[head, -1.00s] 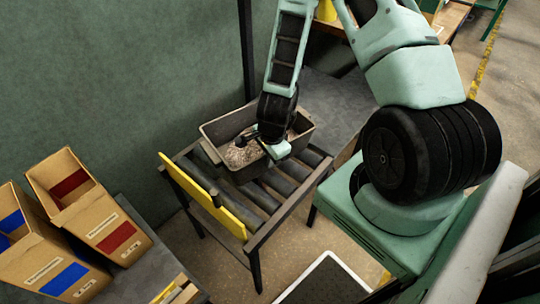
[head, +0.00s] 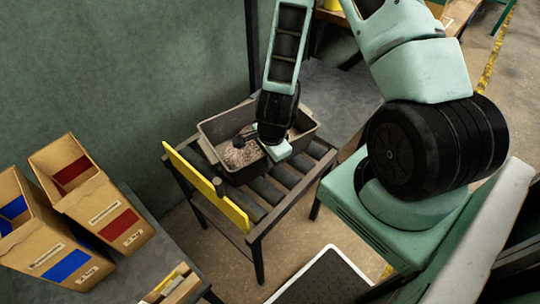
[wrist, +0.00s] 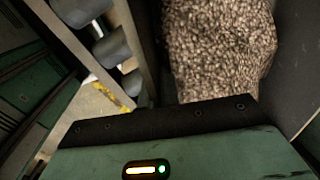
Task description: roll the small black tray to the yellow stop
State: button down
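The wrist view shows the grain (wrist: 222,48) and a tray wall (wrist: 297,62) close beside my gripper's housing.
Two cardboard bins, one with a red label (head: 118,225) and one with a blue label (head: 66,266), stand at the left. A green wall is behind the roller table. A grey surface (head: 335,95) adjoins its far end. A black panel with a white border (head: 322,282) lies low in front.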

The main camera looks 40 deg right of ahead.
jog(key=shift+s+a, duration=0.2)
jog(key=shift+a, duration=0.05)
dwell(0.3)
jog(key=shift+s+a+b, duration=0.2)
jog(key=shift+s+a, duration=0.25)
jog(key=shift+a, duration=0.25)
jog(key=shift+s+a+b, duration=0.2)
jog(key=shift+s+a, duration=0.2)
jog(key=shift+a, duration=0.25)
dwell(0.5)
jog(key=c, duration=1.6)
grip_release()
jog(key=shift+o, duration=0.2)
notch_tip(320, 180, up, 17)
jog(key=s+p, duration=0.2)
jog(key=p, duration=1.8)
jog(key=shift+r, duration=0.15)
jog(key=shift+a, duration=0.1)
